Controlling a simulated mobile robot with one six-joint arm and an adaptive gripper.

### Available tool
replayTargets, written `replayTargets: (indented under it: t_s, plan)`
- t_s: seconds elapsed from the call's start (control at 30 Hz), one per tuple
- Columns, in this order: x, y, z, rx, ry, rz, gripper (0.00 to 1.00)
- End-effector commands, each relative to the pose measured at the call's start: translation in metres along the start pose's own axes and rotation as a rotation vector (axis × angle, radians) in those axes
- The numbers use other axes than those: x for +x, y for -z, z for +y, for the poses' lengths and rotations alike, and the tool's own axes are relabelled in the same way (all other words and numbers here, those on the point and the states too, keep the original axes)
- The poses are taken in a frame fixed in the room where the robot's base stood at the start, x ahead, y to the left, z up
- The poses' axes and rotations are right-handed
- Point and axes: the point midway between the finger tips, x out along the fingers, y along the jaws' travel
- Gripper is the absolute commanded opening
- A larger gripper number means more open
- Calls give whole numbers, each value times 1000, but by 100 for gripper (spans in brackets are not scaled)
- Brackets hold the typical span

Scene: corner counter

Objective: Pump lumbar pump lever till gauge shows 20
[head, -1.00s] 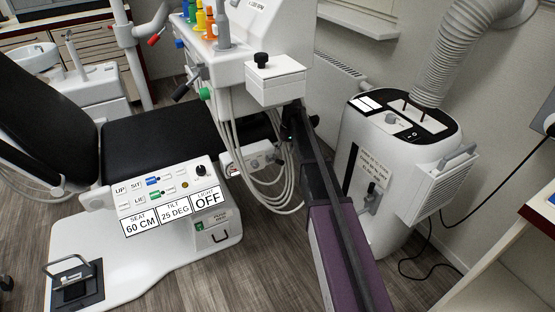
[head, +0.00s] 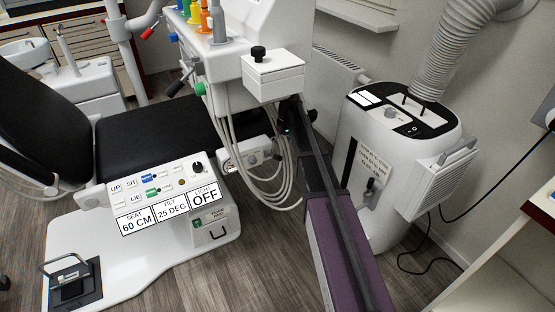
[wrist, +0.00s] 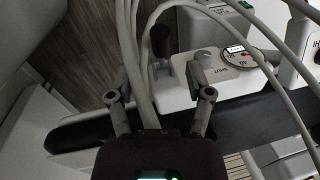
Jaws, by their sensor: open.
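In the wrist view a white pump box (wrist: 218,82) carries an upright lever with a black grip (wrist: 160,42). The gauge reading is too small to tell. My gripper (wrist: 158,88) is open, its fingers spread to either side below the lever, with nothing held. In the head view the pump box (head: 250,150) is at the chair's right side, partly behind hoses. My gripper's dark end (head: 290,126) is beside it, its fingertips hard to make out.
Grey hoses (wrist: 135,70) run between and around my fingers in the wrist view. A white instrument unit (head: 275,78) hangs above the pump box. The chair's control panel (head: 165,193) is at left, and a white suction machine (head: 385,150) is at right.

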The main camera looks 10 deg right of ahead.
Motion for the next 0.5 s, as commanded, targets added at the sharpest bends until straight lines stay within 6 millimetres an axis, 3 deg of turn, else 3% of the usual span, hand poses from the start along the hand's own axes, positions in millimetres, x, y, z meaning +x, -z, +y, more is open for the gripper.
replayTargets:
  t_s: [0.5]
  plan:
    - [37,0,-1,-1,0,0,67]
